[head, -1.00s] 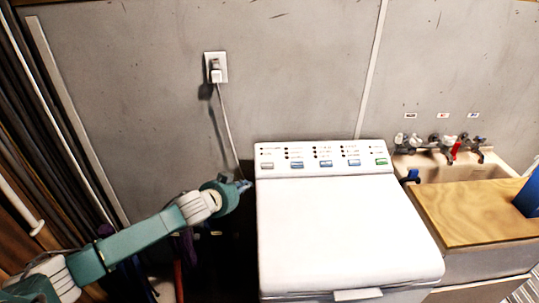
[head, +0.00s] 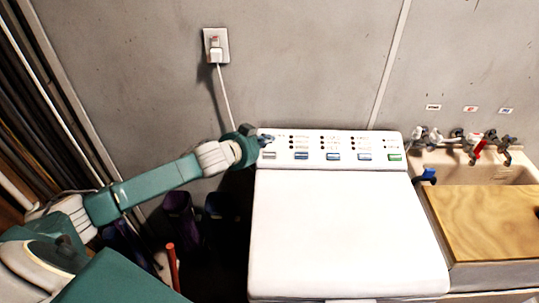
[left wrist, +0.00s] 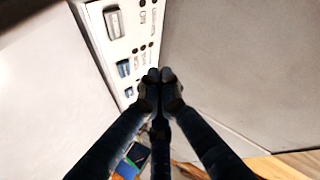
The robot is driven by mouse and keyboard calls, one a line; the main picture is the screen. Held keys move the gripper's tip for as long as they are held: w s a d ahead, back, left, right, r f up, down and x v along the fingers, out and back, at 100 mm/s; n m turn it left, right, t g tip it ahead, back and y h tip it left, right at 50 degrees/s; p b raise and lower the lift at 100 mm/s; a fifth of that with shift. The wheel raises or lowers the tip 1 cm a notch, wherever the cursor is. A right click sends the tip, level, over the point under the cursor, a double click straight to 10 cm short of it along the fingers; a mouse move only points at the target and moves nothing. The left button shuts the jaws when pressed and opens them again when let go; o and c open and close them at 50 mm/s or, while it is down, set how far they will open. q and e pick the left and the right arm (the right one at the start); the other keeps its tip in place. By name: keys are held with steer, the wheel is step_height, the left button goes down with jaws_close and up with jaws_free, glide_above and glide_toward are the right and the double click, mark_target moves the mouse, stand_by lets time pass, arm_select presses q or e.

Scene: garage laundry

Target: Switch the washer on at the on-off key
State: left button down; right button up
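The white washer (head: 345,225) stands against the wall with a sloped control panel (head: 318,163) at its back. The panel has a grey key (head: 269,155) at the left end, several blue keys and a green key (head: 395,157) at the right end. My left gripper (head: 266,140) is at the panel's upper left corner, close to the grey key. In the left wrist view its fingers (left wrist: 160,76) are together and empty, beside the panel, where the grey key (left wrist: 113,22) shows. I cannot tell whether they touch the panel.
A plug sits in the wall outlet (head: 216,46), its cord running down behind my left gripper. A sink with taps and a wooden board (head: 490,218) is right of the washer. Dark items and a red handle (head: 173,266) stand in the gap at left.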

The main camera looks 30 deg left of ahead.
mark_target(269, 155)
arm_select(q)
steer(key=w+f+b, duration=0.1)
steer(key=f+b, duration=0.1)
steer(key=w+a+f+b, duration=0.1)
steer(key=f+b, duration=0.1)
steer(key=f, duration=0.1)
steer(key=w+f+b, duration=0.1)
steer(key=f+b, duration=0.1)
steer(key=shift+w+a+f+b, duration=0.1)
steer(key=shift+a+f+b, duration=0.1)
steer(key=shift+f+b, duration=0.2)
steer(key=shift+f, duration=0.1)
arm_select(e)
steer(key=w+f, duration=0.4)
steer(key=f, duration=0.3)
steer(key=shift+w+a+f+t, duration=0.15)
steer(key=shift+w+t, duration=0.1)
steer(key=shift+t, duration=0.15)
steer(key=shift+s, duration=0.25)
arm_select(q)
steer(key=shift+w+f, duration=0.1)
steer(key=shift+f, duration=0.1)
steer(key=shift+w+a+f, duration=0.1)
steer(key=shift+f, duration=0.1)
